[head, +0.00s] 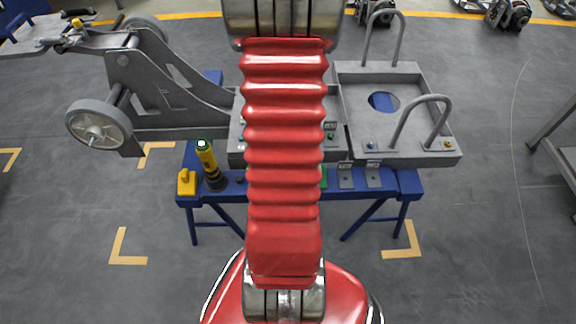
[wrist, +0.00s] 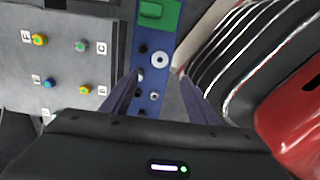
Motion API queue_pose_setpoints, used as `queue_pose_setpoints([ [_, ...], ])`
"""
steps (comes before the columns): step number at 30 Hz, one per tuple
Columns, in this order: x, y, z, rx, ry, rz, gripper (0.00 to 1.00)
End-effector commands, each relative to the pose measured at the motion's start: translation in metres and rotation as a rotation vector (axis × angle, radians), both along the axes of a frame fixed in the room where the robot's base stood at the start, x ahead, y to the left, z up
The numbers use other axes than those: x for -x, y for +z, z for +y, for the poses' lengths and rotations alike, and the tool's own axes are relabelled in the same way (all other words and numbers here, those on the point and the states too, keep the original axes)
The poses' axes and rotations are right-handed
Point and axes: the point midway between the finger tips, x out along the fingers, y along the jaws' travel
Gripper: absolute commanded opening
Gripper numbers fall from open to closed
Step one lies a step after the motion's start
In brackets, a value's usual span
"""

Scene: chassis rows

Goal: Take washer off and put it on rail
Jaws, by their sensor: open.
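A pale ring with a dark centre, which looks like the washer (wrist: 159,58), lies on the blue rail (wrist: 144,33) in the wrist view. My gripper (wrist: 160,73) is open above the rail. Its two dark fingers stand apart, with the ring just beyond the gap between their tips. I see nothing held. Whether the fingers touch the rail I cannot tell. In the head view my red arm covers the middle of the bench and hides my gripper and the washer.
A grey chassis plate (wrist: 63,62) with coloured fasteners and letter labels lies left of the rail. A green block (wrist: 158,12) sits on the rail beyond the ring. In the head view a yellow-and-black tool (head: 210,165) and a yellow block (head: 187,182) stand on the blue bench (head: 408,183).

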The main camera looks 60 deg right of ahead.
Motion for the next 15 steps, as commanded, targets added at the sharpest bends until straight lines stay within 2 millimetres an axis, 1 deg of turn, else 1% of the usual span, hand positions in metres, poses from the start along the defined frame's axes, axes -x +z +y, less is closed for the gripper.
queue_pose_setpoints([
  [1, 0.0, 0.006, -0.001, 0.003, 0.0, -0.001, 0.54],
  [6, 0.0, 0.017, 0.0, 0.0, 0.0, 0.0, 0.54],
  [15, 0.0, 0.019, 0.0, -0.001, 0.0, 0.0, 0.54],
])
